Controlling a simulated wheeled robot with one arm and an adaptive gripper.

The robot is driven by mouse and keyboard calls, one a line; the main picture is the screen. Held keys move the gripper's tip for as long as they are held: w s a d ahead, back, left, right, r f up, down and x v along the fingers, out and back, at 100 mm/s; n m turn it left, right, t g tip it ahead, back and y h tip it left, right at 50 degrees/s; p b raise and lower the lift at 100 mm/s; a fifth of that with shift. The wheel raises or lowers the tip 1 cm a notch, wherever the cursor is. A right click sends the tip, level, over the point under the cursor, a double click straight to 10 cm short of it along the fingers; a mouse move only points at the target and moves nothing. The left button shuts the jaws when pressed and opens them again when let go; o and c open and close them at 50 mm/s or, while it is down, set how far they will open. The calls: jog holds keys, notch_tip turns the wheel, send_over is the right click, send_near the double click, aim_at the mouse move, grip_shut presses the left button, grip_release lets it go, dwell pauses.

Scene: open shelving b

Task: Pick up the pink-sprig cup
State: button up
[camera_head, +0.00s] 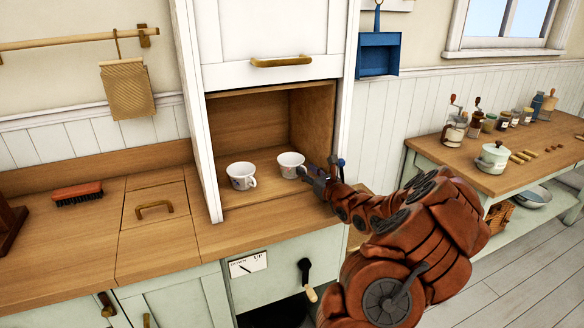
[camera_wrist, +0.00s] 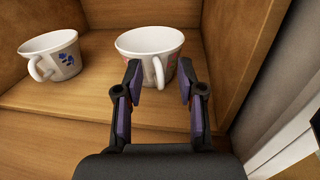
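A white cup (camera_wrist: 150,41) stands upright on the wooden shelf floor, straight ahead of my gripper (camera_wrist: 161,82) in the wrist view. In the head view this cup (camera_head: 291,162) is the right one of two. My gripper (camera_head: 312,180) is open, just right of and in front of it there. The fingers are apart, at the cup's near side; I cannot tell whether they touch it.
A second white cup (camera_wrist: 65,59) with a blue sprig stands to the left, also in the head view (camera_head: 240,172). The cubby's right wall (camera_wrist: 241,50) is close on the right. A raised white door (camera_head: 270,40) hangs above the opening.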

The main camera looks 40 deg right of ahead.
grip_shut()
dwell(0.3)
dwell(0.3)
